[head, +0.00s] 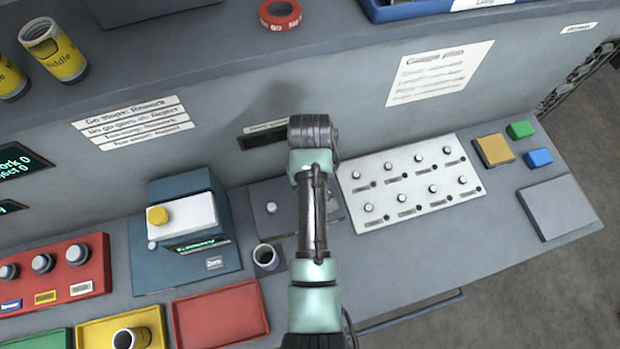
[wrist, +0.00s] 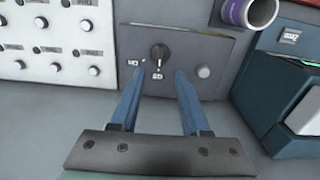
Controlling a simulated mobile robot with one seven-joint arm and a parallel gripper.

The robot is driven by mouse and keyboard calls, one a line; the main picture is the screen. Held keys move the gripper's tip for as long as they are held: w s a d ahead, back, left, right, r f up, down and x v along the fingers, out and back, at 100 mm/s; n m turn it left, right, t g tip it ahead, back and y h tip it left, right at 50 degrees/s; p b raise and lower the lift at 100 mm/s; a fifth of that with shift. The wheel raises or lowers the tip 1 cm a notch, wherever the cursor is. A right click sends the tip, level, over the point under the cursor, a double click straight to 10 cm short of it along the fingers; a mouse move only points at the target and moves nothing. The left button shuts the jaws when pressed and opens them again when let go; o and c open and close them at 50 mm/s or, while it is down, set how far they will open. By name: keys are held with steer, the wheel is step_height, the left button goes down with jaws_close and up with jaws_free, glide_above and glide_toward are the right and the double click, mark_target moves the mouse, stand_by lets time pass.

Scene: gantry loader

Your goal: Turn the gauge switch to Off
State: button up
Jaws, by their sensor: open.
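The gauge switch (wrist: 159,54) is a small dark rotary knob on a grey panel (wrist: 196,48), seen in the wrist view. In the head view the panel (head: 262,197) is partly covered by my arm and the knob is hidden. My gripper (wrist: 156,72) is open in the wrist view. Its two blue fingers point at the panel, one to each side below the knob, with nothing seen between them. I cannot tell whether they touch the panel.
A light round knob (wrist: 204,72) is right of the switch in the wrist view. A white panel with several knobs (head: 413,205) stands right of my arm in the head view. A blue gauge box (head: 180,262) and a purple-and-white cylinder (head: 266,257) are left.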

step_height(320, 180, up, 5)
steer(key=shift+r+b, duration=0.1)
steer(key=shift+b, duration=0.2)
steer(key=shift+s, duration=0.1)
stand_by(0.4)
